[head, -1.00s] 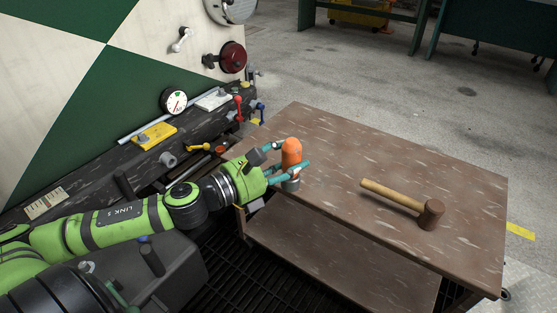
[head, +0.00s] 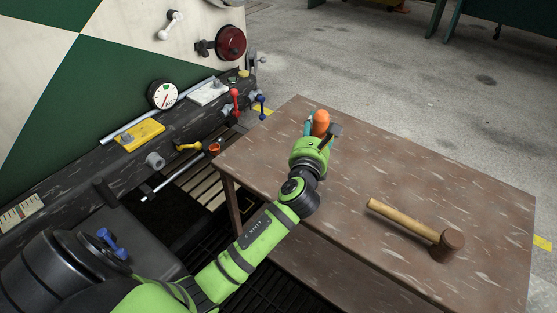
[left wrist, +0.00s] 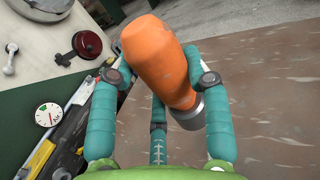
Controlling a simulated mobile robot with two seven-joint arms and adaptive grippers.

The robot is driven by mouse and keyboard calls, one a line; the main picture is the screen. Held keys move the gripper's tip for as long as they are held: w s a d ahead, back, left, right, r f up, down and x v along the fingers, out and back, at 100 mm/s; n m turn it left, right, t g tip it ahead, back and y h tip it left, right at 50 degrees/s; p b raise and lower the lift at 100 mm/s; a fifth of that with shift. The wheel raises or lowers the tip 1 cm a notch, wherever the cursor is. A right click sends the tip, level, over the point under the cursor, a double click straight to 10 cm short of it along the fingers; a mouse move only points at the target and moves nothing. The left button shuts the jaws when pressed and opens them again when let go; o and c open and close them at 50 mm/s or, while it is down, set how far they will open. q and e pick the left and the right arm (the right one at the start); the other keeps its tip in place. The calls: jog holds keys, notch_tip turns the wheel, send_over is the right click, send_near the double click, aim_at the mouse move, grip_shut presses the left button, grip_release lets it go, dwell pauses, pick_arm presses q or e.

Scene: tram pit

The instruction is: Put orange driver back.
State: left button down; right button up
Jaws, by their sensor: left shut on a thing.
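The orange driver (head: 320,123) is in my left gripper (head: 322,130), over the far left part of the brown table (head: 420,185) in the head view. In the left wrist view the driver (left wrist: 156,52) is a thick orange handle with a grey metal collar (left wrist: 188,116) at its lower end, tilted between the teal fingers. The left gripper (left wrist: 162,75) is shut on it. I cannot tell whether its lower end touches the table. My right gripper is not in view.
A wooden mallet (head: 420,225) lies on the table's right half. Left of the table runs a dark beam (head: 75,170) with a gauge (head: 163,95), a yellow block (head: 140,135) and red (head: 235,103) and blue (head: 261,105) levers. The table's middle is clear.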

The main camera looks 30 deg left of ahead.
pick_arm(q)
jog(key=shift+s+d+r, duration=0.1)
jog(key=shift+s+r, duration=0.05)
jog(key=shift+s, duration=0.1)
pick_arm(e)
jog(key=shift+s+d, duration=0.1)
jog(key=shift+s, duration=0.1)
pick_arm(q)
jog(key=shift+s+a+f+b, duration=0.45)
jog(key=shift+a+f+b, duration=0.2)
jog(key=shift+a+f, duration=1.2)
jog(key=shift+s+a+f+b, duration=0.45)
jog(key=shift+a+f+b, duration=0.25)
jog(key=shift+a+f, duration=1.1)
jog(key=shift+s+a+f+b, duration=0.45)
jog(key=shift+a+f+b, duration=0.2)
jog(key=shift+a+f, duration=1.2)
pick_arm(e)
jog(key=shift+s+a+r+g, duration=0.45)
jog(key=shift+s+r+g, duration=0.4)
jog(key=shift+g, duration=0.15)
pick_arm(q)
jog(key=shift+a+r, duration=0.15)
jog(key=shift+r, duration=0.05)
jog(key=shift+f, duration=0.3)
jog(key=c, duration=0.6)
grip_release()
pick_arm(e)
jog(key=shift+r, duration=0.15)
